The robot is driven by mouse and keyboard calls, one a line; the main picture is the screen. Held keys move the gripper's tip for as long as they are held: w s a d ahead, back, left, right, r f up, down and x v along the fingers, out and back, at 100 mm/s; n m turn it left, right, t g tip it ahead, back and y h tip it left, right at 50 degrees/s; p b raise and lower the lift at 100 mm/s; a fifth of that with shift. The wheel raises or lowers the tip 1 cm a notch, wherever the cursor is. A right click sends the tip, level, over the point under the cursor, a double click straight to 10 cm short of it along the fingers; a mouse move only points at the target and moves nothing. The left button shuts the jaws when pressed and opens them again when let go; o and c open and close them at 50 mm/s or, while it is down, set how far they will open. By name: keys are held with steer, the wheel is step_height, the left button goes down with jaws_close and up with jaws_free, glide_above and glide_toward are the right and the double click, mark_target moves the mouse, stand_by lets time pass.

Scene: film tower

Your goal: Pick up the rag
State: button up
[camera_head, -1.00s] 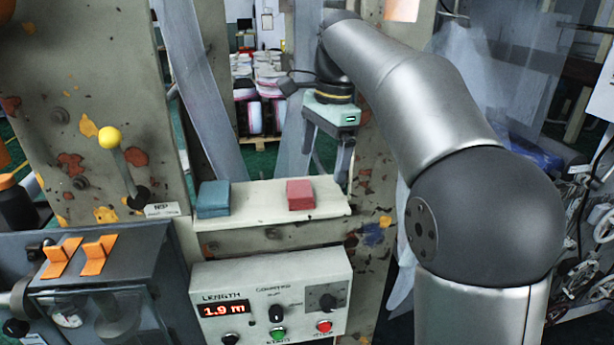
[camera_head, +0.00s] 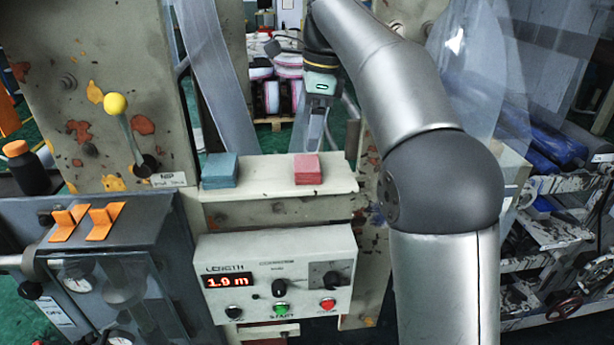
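Two small folded cloth-like stacks lie flat on a cream shelf (camera_head: 265,205). The blue-green one (camera_head: 220,170) is at the left and the pink-red one (camera_head: 307,169) is at the right. Either could be the rag; I cannot tell which is meant. My gripper (camera_head: 318,122) hangs pointing down above and behind the right part of the shelf, near the pink stack and apart from it. I see it nearly edge-on, so its finger gap is hidden. Nothing shows held in it.
A control box (camera_head: 275,272) with a red display sits below the shelf. Clear film hangs behind the shelf. The shelf between the stacks is bare.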

mark_target(307, 164)
steer(key=f, duration=0.8)
steer(key=shift+a, duration=0.25)
steer(key=c, duration=1)
